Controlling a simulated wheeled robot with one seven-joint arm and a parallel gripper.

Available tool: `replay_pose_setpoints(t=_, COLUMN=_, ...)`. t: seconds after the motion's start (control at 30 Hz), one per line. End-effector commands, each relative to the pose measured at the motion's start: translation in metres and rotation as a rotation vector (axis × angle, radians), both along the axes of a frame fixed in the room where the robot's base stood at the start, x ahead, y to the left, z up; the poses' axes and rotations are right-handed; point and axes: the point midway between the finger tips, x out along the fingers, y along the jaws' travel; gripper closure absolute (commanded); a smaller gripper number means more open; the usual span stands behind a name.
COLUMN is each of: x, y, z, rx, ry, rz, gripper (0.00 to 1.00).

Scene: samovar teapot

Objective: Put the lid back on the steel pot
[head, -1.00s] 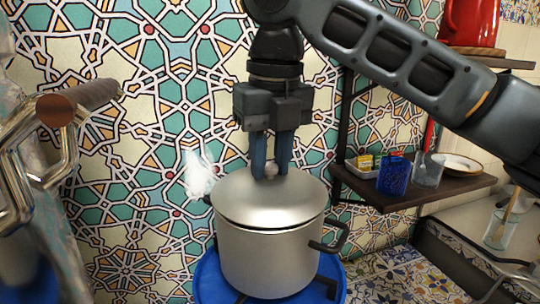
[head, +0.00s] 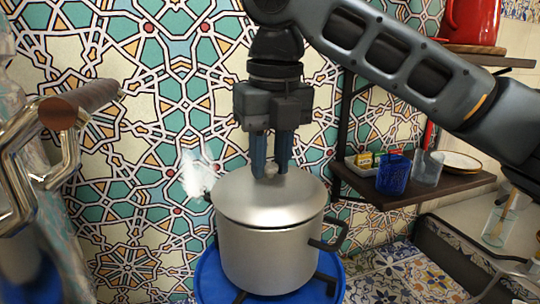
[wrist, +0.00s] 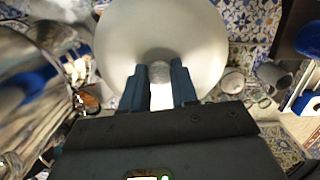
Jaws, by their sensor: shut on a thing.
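The steel pot (head: 268,258) stands upright on a blue round stand, with a dark handle on its right side. The steel lid (head: 268,203) lies over the pot's mouth. Its edge looks close to the rim, with a dark line between them at the front left; I cannot tell if it is fully seated. My gripper (head: 271,170) points straight down and is shut on the lid's small round knob (head: 271,170). In the wrist view the lid (wrist: 205,35) is a pale disc with its knob (wrist: 159,72) between my two blue fingers. The lid hides the pot's inside.
The blue stand (head: 208,283) has dark supports under the pot. White steam (head: 195,175) rises at the pot's left. A wall shelf (head: 425,188) with a blue glass (head: 394,174) and plate is at right. A blurred metal vessel with a wooden handle (head: 80,104) stands at left.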

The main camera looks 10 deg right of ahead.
Motion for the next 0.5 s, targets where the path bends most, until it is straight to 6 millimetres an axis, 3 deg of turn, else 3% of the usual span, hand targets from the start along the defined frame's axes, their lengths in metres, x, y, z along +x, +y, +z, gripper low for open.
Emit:
replay_pose_setpoints(t=0.13, x=0.0001, y=0.0, z=0.0003, rx=0.0, ry=0.0, rz=0.0, gripper=1.0)
replay_pose_setpoints(t=0.17, x=0.0001, y=0.0, z=0.0003, rx=0.0, ry=0.0, rz=0.0, gripper=0.69)
replay_pose_setpoints(t=0.43, x=0.0001, y=-0.0001, z=0.0002, rx=0.0, ry=0.0, rz=0.0, gripper=0.43)
replay_pose_setpoints(t=0.5, x=0.0, y=-0.0001, z=0.0002, rx=0.0, ry=0.0, rz=0.0, gripper=0.42)
